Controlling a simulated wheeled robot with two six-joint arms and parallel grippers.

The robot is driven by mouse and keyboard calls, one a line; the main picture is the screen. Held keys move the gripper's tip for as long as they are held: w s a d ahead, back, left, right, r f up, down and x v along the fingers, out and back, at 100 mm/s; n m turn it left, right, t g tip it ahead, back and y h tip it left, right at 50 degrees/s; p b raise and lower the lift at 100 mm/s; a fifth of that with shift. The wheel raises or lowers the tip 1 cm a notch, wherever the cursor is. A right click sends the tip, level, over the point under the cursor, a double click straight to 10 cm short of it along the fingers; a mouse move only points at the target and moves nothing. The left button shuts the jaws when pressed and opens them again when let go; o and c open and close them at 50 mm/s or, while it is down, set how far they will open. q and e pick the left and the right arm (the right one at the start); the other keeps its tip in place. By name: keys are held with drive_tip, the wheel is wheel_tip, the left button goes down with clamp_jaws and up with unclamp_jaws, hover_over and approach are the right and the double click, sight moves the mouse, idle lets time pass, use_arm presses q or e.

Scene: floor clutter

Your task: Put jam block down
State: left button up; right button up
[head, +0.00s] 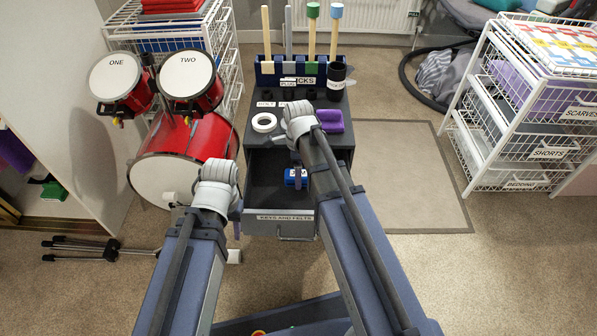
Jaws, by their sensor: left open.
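A purple block (330,121), which I take to be the jam block, rests on top of the dark grey cabinet (341,147), toward the right side of its front part. My left gripper (207,228) is low in front of the drum, left of the drawer, with its jaws apart and nothing seen between them. My left arm covers much of it. My right arm reaches over the cabinet, and its end is just left of the purple block. The right gripper's fingers are hidden behind that arm. No finger is seen touching the block.
The cabinet's labelled drawer (284,218) is open, with a blue item (296,177) inside. A white tape ring (264,122), a black cup (336,82) and a stick rack (290,72) stand on top. Red drums (190,145) are left. A wire basket rack (520,110) is right.

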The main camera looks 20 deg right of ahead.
wheel_tip(320, 180, up, 12)
drive_tip(key=p, duration=1.2)
drive_tip(key=s+a+n, duration=0.3)
drive_tip(key=s+n, duration=0.1)
drive_tip(key=n, duration=0.3)
drive_tip(key=s+a+n, duration=0.3)
drive_tip(key=s+n, duration=0.2)
drive_tip(key=n, duration=0.3)
drive_tip(key=s+a+n+h, duration=0.1)
drive_tip(key=s+a+n, duration=0.3)
drive_tip(key=n, duration=0.4)
drive_tip(key=shift+s+a+r, duration=0.1)
drive_tip(key=shift+s+r, duration=0.05)
drive_tip(key=shift+s, duration=0.35)
use_arm(q)
wheel_tip(320, 180, up, 12)
use_arm(e)
drive_tip(key=shift+s+a+n, duration=0.2)
drive_tip(key=shift+s+n, duration=0.1)
drive_tip(key=shift+n, duration=0.7)
use_arm(q)
drive_tip(key=shift+d, duration=0.15)
use_arm(e)
drive_tip(key=shift+d, duration=0.1)
